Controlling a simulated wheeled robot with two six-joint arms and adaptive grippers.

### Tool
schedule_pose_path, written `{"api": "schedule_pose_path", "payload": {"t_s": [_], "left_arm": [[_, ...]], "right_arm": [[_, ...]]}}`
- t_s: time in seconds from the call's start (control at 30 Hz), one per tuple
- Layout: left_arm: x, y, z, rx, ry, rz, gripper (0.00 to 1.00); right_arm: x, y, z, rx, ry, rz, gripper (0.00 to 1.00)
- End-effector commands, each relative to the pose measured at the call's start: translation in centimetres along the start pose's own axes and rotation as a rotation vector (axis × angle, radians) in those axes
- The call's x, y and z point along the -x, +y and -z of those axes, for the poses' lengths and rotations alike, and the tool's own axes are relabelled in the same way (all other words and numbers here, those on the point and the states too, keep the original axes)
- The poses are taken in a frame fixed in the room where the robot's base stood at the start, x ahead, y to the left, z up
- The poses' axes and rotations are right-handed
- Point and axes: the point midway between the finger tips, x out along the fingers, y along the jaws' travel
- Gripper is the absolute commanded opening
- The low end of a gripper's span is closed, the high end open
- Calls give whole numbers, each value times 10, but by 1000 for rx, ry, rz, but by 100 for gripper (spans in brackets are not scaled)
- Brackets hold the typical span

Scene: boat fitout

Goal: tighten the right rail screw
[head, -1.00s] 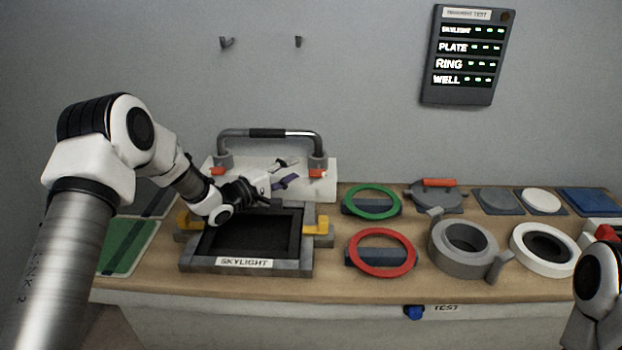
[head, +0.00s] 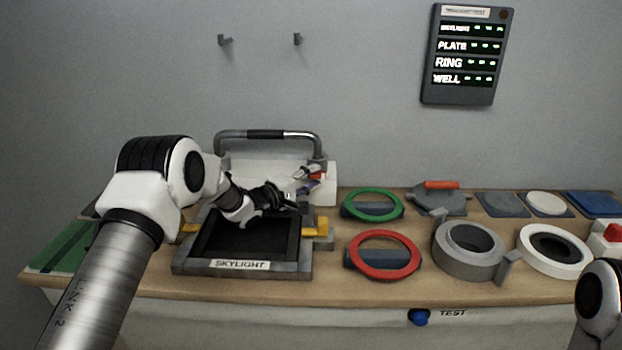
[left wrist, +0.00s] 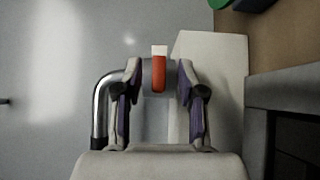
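The rail (head: 265,134) is a grey tube with a black grip, standing at the back of the bench on a white block (head: 331,184). The red right rail screw (left wrist: 159,75), with a pale tip, shows in the left wrist view at the rail's right foot. My left gripper (left wrist: 158,78) is open, one purple-padded finger on each side of the screw, with visible gaps on both sides. In the head view my left gripper (head: 310,180) is at the rail's right end and largely hides the screw. The left screw is hidden behind my arm. My right gripper is out of view.
The skylight frame (head: 240,266) with yellow clamps lies in front of the rail. Green (head: 372,203) and red (head: 383,255) rings, a grey ring part (head: 470,251) and a white ring (head: 554,249) lie to the right. A status panel (head: 467,56) hangs on the wall.

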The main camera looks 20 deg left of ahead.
Motion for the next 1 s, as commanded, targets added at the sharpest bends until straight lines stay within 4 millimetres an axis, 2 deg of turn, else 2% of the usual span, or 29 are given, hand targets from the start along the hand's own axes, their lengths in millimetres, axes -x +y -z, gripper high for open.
{"api": "schedule_pose_path", "payload": {"t_s": [0.13,0.17,0.2,0.27,0.67,0.87,1.0], "left_arm": [[0,0,0,0,0,0,40],[0,0,0,0,0,0,32],[0,0,0,0,0,0,18],[0,0,0,0,0,0,0],[0,2,0,-12,1,14,0],[0,7,0,-62,0,63,0],[0,10,0,-125,0,127,0]], "right_arm": [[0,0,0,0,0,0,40],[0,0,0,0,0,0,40],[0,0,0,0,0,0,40],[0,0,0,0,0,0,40],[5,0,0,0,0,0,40],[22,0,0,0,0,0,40],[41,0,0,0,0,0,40]]}}
